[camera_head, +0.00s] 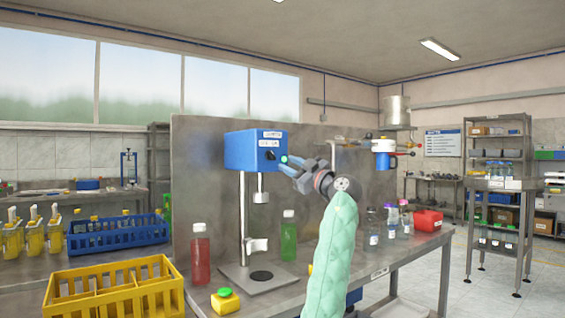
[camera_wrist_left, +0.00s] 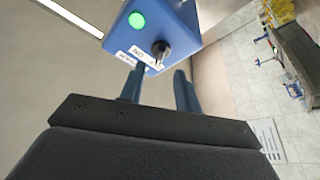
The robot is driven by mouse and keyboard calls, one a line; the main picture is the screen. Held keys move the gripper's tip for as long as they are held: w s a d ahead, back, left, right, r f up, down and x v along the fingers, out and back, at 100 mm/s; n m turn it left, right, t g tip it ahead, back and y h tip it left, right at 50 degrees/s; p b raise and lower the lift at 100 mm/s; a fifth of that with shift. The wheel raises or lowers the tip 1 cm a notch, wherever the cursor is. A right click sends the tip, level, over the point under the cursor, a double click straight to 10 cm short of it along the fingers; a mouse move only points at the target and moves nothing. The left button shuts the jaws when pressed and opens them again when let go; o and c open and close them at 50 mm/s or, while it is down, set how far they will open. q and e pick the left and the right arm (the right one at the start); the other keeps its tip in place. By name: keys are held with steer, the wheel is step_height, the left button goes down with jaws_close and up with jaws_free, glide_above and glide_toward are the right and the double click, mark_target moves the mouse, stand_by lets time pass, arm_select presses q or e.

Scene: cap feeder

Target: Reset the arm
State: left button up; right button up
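My left gripper (camera_head: 287,167) has blue fingers and a mint-green sleeved arm. It is raised at the right side of the blue machine head (camera_head: 245,150), fingers pointing left toward it. In the left wrist view the two fingers (camera_wrist_left: 158,88) stand apart with nothing between them. Beyond them is the blue head (camera_wrist_left: 182,22) with a lit green button (camera_wrist_left: 137,20) and a black key switch (camera_wrist_left: 160,48). Whether a fingertip touches the head cannot be told. My right gripper is not in view.
A red bottle (camera_head: 201,258) and a green bottle (camera_head: 289,240) stand on the bench beside the press stand (camera_head: 243,215). A yellow crate (camera_head: 115,290) is at front left, a blue crate (camera_head: 118,235) behind. Small bottles (camera_head: 374,230) and a red box (camera_head: 428,220) are to the right.

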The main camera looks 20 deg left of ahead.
arm_select(q)
steer(key=shift+v, duration=0.9)
